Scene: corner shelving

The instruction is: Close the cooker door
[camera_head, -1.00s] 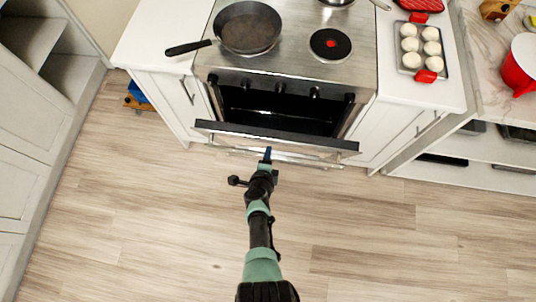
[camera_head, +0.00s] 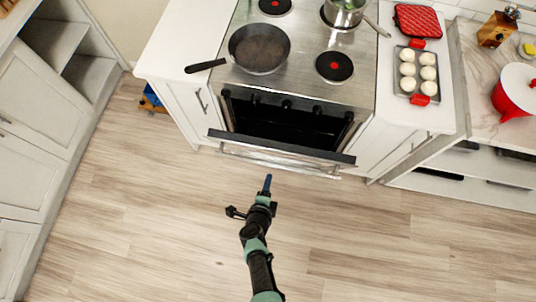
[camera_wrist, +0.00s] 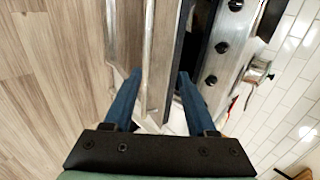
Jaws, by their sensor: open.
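The cooker (camera_head: 300,80) stands against the back with its front facing me. Its door (camera_head: 285,148) is partly open, tilted outward at the top, with the dark oven cavity (camera_head: 275,124) showing behind it. A metal handle (camera_head: 280,165) runs along the door's outer side. My gripper (camera_head: 267,179) is in front of the door, apart from the handle in the head view. In the wrist view my gripper (camera_wrist: 157,74) shows two blue fingers spread with nothing held. The door's edge (camera_wrist: 163,55) and handle (camera_wrist: 147,60) lie between and beyond the fingers in that view.
A frying pan (camera_head: 259,48) and a pot (camera_head: 344,13) stand on the cooktop. A muffin tray (camera_head: 416,72) lies on the right counter. White cabinets (camera_head: 45,135) line the left. The wooden floor (camera_head: 380,240) around my arm is clear.

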